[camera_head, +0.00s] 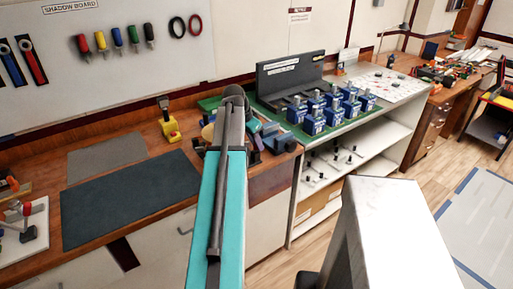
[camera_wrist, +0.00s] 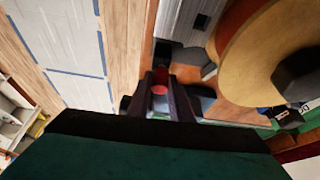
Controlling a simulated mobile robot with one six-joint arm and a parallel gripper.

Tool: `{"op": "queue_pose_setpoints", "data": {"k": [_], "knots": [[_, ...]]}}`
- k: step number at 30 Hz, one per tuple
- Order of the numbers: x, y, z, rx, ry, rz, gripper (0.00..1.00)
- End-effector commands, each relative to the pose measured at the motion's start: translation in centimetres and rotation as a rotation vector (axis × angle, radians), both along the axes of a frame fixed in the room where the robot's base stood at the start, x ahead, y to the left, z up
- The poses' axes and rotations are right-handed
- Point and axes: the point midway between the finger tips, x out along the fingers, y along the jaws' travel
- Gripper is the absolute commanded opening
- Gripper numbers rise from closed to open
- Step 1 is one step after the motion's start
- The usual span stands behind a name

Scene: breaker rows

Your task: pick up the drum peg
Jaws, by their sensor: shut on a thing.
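In the wrist view, my gripper (camera_wrist: 160,98) has its two dark fingers close together on a small piece with a red part (camera_wrist: 159,89) showing between them. It appears to be the drum peg; most of it is hidden by the fingers. A large round tan disc (camera_wrist: 245,50) fills the upper right of the wrist view, beside the fingers. In the head view, my turquoise arm reaches over the bench edge and hides what is behind it. I cannot make out the held piece there.
A wooden bench (camera_head: 130,145) carries dark mats (camera_head: 130,197) and a yellow tool (camera_head: 170,128) left of my arm. Several blue breakers (camera_head: 315,118) stand in rows on the right, before a dark panel (camera_head: 290,75). White shelves (camera_head: 345,180) are below.

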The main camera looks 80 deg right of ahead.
Motion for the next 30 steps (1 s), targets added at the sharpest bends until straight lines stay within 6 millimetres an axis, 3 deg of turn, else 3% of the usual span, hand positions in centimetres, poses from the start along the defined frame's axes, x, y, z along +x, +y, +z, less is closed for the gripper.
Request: {"op": "queue_pose_setpoints", "data": {"k": [11, 28, 30], "knots": [[0.0, 0.0, 1.3, 0.0, 0.0, 0.0, 0.0], [0.0, -0.1, 7.5, 0.0, 0.0, 0.0, 0.0], [0.8, 0.9, 7.1, 0.001, 0.001, 0.003, 0.0]]}}
